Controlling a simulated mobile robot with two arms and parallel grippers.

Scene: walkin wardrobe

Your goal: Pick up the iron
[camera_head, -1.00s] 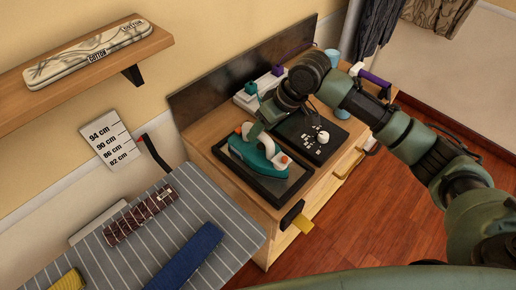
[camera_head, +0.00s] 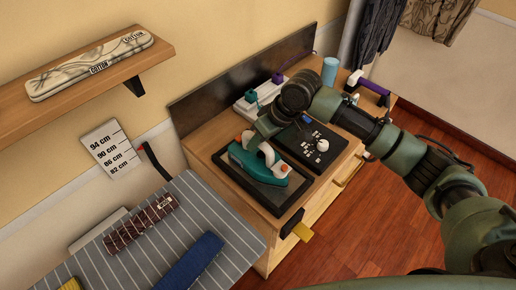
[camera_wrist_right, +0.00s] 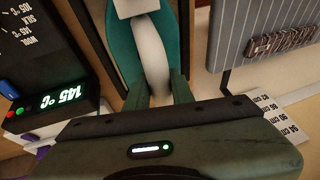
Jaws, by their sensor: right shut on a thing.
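The iron (camera_head: 254,163) is teal and white with orange parts. It sits on a dark rectangular tray (camera_head: 284,203) on the wooden cabinet. My right gripper (camera_head: 257,138) reaches down to it from the back right, and its fingers are mostly hidden in the head view. In the right wrist view, the two green fingers of my right gripper (camera_wrist_right: 159,92) are closed around the white handle of the iron (camera_wrist_right: 150,50), with the teal body beyond. I cannot see a clear gap between iron and tray. My left gripper is not in view.
A striped ironing board (camera_head: 215,215) is at front left, below a wall shelf (camera_head: 150,52).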

